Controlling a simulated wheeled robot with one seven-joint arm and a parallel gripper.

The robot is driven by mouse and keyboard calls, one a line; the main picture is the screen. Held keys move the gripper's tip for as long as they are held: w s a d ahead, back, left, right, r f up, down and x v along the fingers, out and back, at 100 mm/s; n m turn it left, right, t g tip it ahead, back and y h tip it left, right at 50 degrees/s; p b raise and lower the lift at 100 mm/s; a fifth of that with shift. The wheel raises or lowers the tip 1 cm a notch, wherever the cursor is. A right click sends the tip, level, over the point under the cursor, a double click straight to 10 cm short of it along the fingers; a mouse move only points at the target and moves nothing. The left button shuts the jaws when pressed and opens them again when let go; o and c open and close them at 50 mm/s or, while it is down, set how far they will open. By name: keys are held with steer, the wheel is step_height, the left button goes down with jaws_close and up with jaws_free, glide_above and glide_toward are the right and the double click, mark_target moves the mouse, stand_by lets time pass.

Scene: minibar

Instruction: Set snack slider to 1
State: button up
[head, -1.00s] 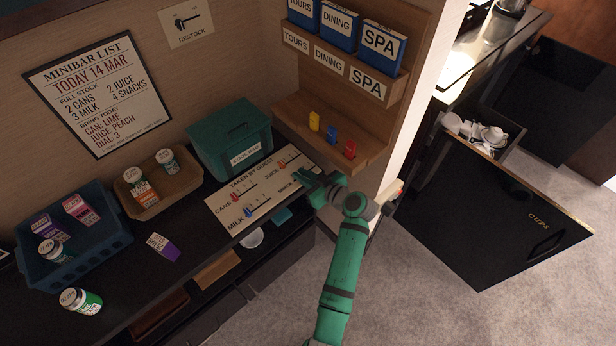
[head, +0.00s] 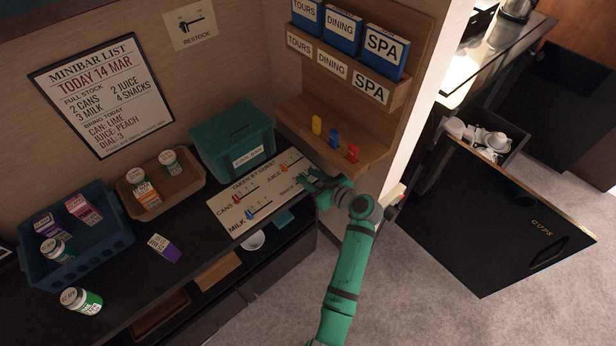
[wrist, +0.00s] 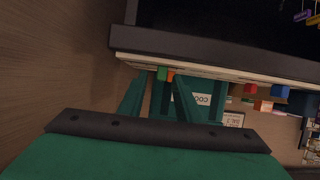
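The cream slider board (head: 232,213), headed "TAKEN BY GUEST", lies on the dark counter. It has a red cans knob (head: 237,199), a blue milk knob (head: 250,215) and an orange juice knob (head: 285,168). The snack row at its right end is mostly covered by my gripper (head: 309,182), so the slider's setting cannot be read. In the wrist view, a small green knob (wrist: 161,73) shows near the fingertips, with an orange knob (wrist: 171,76) beside it. My green fingers look apart, with a gap between them; contact with the green knob cannot be told.
A teal box (head: 232,140), a tan tray (head: 188,184) and a blue basket (head: 75,262) are on the counter. An open black cups drawer (head: 480,225) lies to the right.

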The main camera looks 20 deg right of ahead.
steer(key=v, duration=1)
steer(key=s+a+f+m+h, duration=0.3)
steer(key=s+a+f, duration=0.3)
steer(key=f, duration=0.4)
steer(key=s+a+f+m+h, duration=0.1)
steer(key=s+a+f+h, duration=0.1)
steer(key=s, duration=0.4)
steer(key=s+a+f+m+h, duration=0.1)
steer(key=s+a, duration=0.1)
steer(key=s, duration=0.5)
steer(key=s+a+r+t, duration=0.1)
steer(key=s+a+r, duration=0.4)
steer(key=s+r, duration=0.3)
steer(key=s+a+r+t, duration=0.2)
steer(key=s+a+r, duration=0.4)
steer(key=s+r, duration=0.3)
steer(key=shift+s+a, duration=0.2)
steer(key=shift+s, duration=0.45)
